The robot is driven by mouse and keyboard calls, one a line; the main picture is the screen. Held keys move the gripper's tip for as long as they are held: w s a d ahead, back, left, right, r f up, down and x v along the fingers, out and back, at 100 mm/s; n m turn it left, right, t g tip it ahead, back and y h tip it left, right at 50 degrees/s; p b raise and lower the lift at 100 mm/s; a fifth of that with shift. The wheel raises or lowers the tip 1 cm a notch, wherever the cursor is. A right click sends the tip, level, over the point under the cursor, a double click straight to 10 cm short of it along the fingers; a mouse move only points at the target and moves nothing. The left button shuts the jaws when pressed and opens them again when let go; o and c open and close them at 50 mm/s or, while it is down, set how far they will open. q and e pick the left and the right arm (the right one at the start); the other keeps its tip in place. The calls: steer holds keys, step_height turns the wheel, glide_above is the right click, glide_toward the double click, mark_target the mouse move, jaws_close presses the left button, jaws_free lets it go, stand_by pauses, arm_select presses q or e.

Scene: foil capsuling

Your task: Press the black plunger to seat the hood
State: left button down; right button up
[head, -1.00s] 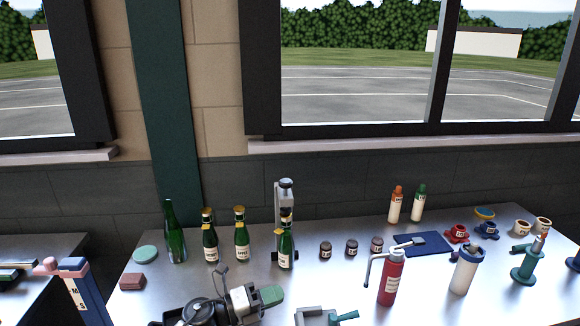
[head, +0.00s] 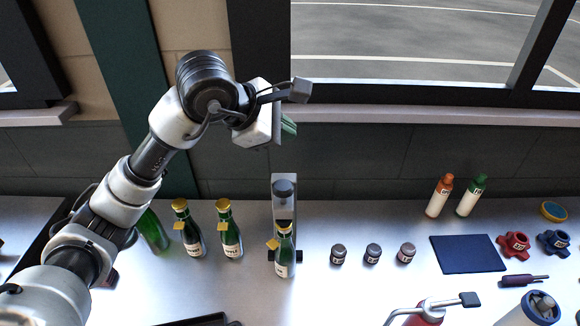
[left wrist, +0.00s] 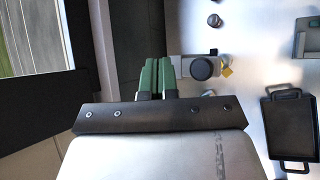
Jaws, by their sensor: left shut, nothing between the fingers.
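A dark green bottle (head: 284,258) with a white label and a gold tag stands at the press, below the plunger. Its hood is hard to make out. My left gripper (head: 289,126) is shut and empty, raised above the plunger in the head view. In the left wrist view its green fingers (left wrist: 157,76) are together, and the plunger (left wrist: 201,69) shows just to their right, apart from them. My right gripper is not in view.
Two gold-topped bottles (head: 187,232) (head: 229,232) stand left of the press; another green bottle (head: 152,232) is partly behind my arm. Small dark jars (head: 373,254) stand to the right. A black tray (left wrist: 290,126) lies in front. The wall and window sill are close behind.

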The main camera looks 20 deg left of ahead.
arm_select(q)
steer(key=b, duration=0.5)
glide_above(283, 187)
step_height(283, 187, down, 7)
steer(key=shift+f, duration=0.2)
steer(key=shift+f+b, duration=0.4)
steer(key=shift+f, duration=0.25)
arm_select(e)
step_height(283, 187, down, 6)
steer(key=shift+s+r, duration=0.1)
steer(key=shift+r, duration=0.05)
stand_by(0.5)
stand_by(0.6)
arm_select(q)
steer(key=shift+f+b, duration=0.45)
steer(key=shift+b, duration=0.2)
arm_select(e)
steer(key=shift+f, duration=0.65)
